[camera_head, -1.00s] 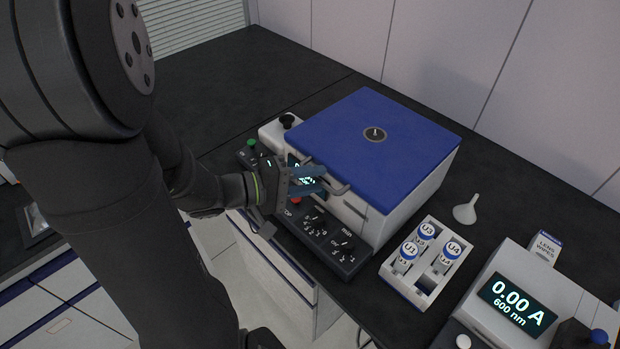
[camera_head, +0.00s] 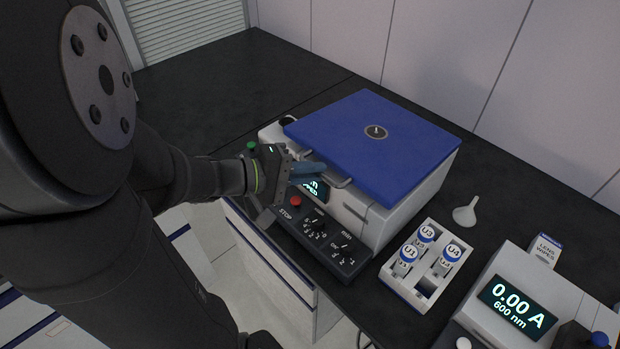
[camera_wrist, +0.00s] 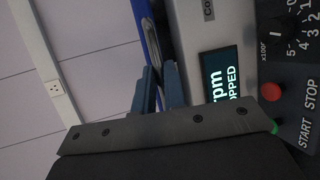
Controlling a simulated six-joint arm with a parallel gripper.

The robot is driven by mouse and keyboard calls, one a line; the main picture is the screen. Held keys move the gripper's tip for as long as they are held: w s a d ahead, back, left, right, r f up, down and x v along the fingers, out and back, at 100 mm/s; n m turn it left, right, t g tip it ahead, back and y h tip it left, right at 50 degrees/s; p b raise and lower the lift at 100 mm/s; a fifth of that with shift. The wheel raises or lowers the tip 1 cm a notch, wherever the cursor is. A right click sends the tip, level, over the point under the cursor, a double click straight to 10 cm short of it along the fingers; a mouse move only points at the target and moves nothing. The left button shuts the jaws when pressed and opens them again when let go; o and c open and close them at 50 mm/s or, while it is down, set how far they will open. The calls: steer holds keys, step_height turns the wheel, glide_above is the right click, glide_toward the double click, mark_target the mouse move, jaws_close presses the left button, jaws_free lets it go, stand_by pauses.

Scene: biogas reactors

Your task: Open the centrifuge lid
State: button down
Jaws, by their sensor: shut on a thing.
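The centrifuge (camera_head: 345,205) is a white box on the dark bench, with a blue lid (camera_head: 365,145). The lid's front edge sits slightly raised, and its back edge stays low. A grey bar handle (camera_head: 342,183) runs along the lid's front edge. My gripper (camera_head: 320,172) reaches in from the left and is shut on the handle with its blue fingers. In the wrist view, the fingers (camera_wrist: 160,75) close around the handle (camera_wrist: 153,52), beside the blue lid edge (camera_wrist: 151,22). The centrifuge display (camera_wrist: 222,78) reads rpm and part of "STOPPED". My fingers partly cover the display in the head view.
A control panel with knobs and a red stop button (camera_head: 295,201) lies below my gripper. A white rack (camera_head: 391,277) with several labelled tubes, a funnel (camera_head: 466,212) and a photometer (camera_head: 515,305) stand to the right. The bench behind left is clear.

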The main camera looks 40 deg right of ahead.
steer(key=d+r+n+t+y, duration=0.1)
steer(key=d+r+y, duration=0.4)
steer(key=r, duration=0.6)
steer(key=d+r+n+y, duration=0.1)
steer(key=d+r+y, duration=0.1)
steer(key=d+r, duration=1.1)
steer(key=d, duration=0.5)
steer(key=d+r, duration=0.6)
steer(key=d, duration=0.3)
steer(key=shift+d+r, duration=0.15)
steer(key=shift+d, duration=0.2)
steer(key=c, duration=1.5)
jaws_free()
steer(key=shift+y, duration=0.3)
